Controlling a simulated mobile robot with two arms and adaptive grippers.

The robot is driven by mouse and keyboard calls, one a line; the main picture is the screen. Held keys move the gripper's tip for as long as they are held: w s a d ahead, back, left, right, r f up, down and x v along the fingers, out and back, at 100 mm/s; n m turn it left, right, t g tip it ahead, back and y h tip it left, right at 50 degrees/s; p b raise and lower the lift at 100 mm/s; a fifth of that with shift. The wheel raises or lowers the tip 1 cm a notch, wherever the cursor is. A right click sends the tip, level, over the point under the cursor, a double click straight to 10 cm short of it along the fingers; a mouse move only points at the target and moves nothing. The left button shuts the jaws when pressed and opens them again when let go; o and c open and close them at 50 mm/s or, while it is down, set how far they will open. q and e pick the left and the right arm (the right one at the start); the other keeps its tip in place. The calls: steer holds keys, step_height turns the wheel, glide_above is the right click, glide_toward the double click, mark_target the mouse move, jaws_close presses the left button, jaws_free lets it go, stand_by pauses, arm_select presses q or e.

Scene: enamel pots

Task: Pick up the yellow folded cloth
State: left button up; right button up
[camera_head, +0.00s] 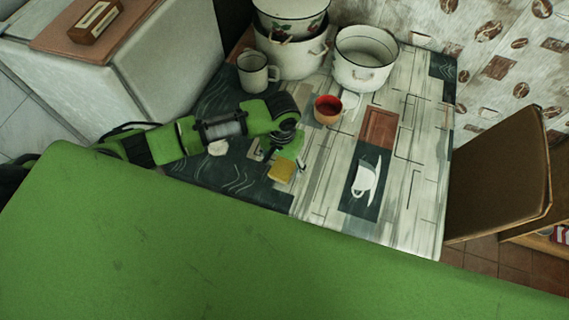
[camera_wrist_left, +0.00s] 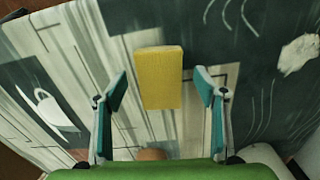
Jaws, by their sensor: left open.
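The yellow folded cloth (camera_head: 282,172) lies on the patterned table near its front edge. In the left wrist view the cloth (camera_wrist_left: 158,77) is a small upright-looking yellow block, centred between the two fingers with a gap on each side. My left gripper (camera_head: 281,156) reaches in from the left and is just beside the cloth, partly over its far edge. In the left wrist view the left gripper (camera_wrist_left: 160,84) is open and empty, its teal pads apart. Whether the fingertips are down at the cloth's height is hard to tell. My right gripper does not show.
A red-orange cup (camera_head: 327,110), a grey mug (camera_head: 257,73), a white pot (camera_head: 364,62) and stacked pots (camera_head: 292,45) stand at the back of the table. A whitish lump (camera_head: 218,147) lies left of the cloth. A chair (camera_head: 500,175) stands at the right. The table's right front is clear.

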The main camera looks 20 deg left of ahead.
arm_select(q)
steer(key=shift+f, duration=0.75)
steer(key=c, duration=1.1)
steer(key=shift+c, duration=0.2)
steer(key=shift+r, duration=0.15)
steer(key=shift+r, duration=0.25)
step_height(320, 180, up, 2)
steer(key=shift+w+r, duration=0.1)
steer(key=shift+r, duration=0.05)
steer(key=s+d+r+b, duration=0.2)
steer(key=s+d+r, duration=0.4)
steer(key=d+r, duration=0.4)
steer(key=d, duration=0.2)
steer(key=shift+d+b, duration=0.35)
steer(key=shift+d, duration=0.05)
